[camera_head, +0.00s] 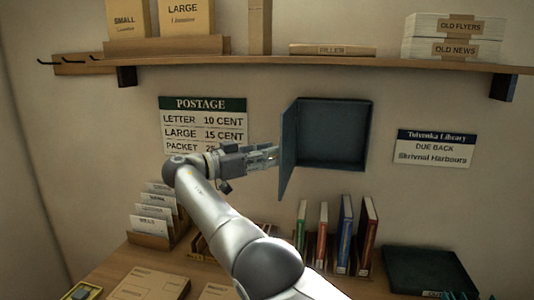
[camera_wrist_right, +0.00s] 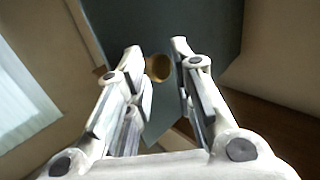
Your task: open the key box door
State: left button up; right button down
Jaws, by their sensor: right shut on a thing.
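The key box (camera_head: 332,134) is a dark grey-green box on the wall, and its empty-looking inside shows. Its door (camera_head: 288,150) is swung open on the left side and sticks out from the wall. My right gripper (camera_head: 272,157) is at the outer left face of the door. In the right wrist view my right gripper (camera_wrist_right: 157,55) has its two fingers on either side of a round brass knob (camera_wrist_right: 159,68) on the dark door (camera_wrist_right: 205,35). It is shut on the knob. My left gripper is not in view.
A shelf (camera_head: 290,62) with boxes and paper stacks runs above. A postage sign (camera_head: 203,104) hangs left of the box and a due-back sign (camera_head: 435,147) right. Several upright books (camera_head: 345,235), a letter rack (camera_head: 150,240) and a dark tray (camera_head: 425,270) stand on the desk below.

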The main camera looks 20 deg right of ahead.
jog(key=shift+w+d+r, duration=0.15)
jog(key=shift+d+r, duration=0.15)
jog(key=shift+r, duration=0.4)
jog(key=c, duration=1.7)
grip_release()
jog(key=shift+o, duration=1.3)
jog(key=shift+w+d+f, duration=0.1)
jog(key=shift+d, duration=0.05)
jog(key=shift+o, duration=0.9)
jog(key=shift+w+d+f, duration=0.2)
jog(key=shift+d, duration=0.1)
jog(key=shift+s, duration=0.1)
jog(key=shift+a, duration=0.15)
jog(key=shift+f, duration=0.15)
